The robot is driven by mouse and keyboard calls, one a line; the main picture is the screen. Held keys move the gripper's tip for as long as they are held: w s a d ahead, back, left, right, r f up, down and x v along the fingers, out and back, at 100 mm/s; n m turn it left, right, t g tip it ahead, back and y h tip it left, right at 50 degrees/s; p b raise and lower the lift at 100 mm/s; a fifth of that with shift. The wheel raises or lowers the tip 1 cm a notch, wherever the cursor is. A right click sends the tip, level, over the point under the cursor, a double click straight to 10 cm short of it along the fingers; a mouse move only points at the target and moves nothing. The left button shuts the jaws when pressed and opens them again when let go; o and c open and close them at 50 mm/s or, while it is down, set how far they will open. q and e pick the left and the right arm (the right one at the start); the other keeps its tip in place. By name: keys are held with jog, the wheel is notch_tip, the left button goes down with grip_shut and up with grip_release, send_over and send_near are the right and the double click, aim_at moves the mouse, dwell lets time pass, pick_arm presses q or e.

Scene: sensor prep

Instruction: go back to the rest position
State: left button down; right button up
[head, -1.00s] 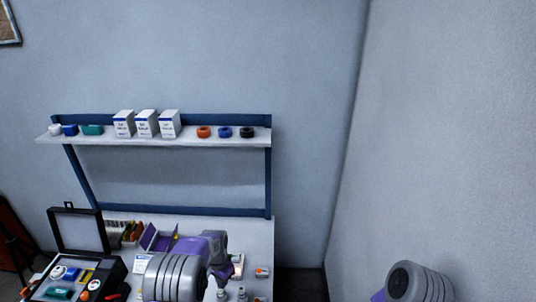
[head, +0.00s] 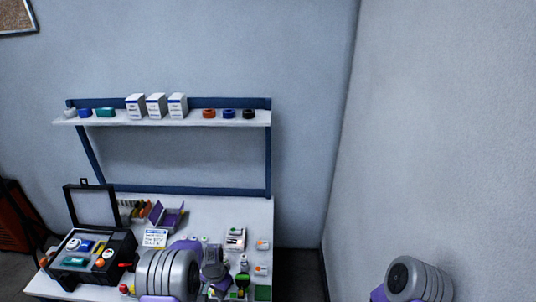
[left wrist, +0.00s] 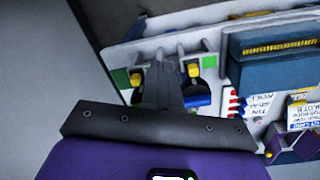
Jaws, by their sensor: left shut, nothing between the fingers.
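My left gripper (head: 213,268) hangs over the front of the white workbench (head: 212,208), partly hidden by my own grey and purple arm. In the left wrist view the left gripper (left wrist: 163,88) is shut and empty, its dark fingers together above the bench. My right arm (head: 415,282) shows at the lower right of the head view, in front of the bare wall. Its gripper is out of the picture.
An open black case (head: 118,243) stands at the bench's left. A purple box (head: 167,217), a white card (head: 155,238) and several small parts lie nearby. A shelf (head: 190,118) holds white boxes (head: 157,106) and coloured rings. Free floor lies right of the bench.

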pick_arm(q)
jog(key=s+d+f+n+h+b, duration=0.2)
jog(key=s+f+n+b, duration=0.2)
jog(key=s+f, duration=0.9)
jog(key=s+d+n+h+b, duration=0.1)
jog(key=s+d+n, duration=0.3)
jog(key=s, duration=0.8)
jog(key=shift+s+d+f+t+h+b, duration=0.2)
jog(key=shift+s+f+t+h+b, duration=0.15)
jog(key=shift+b, duration=0.25)
jog(key=c, duration=1.8)
grip_release()
jog(key=shift+w+r, duration=0.1)
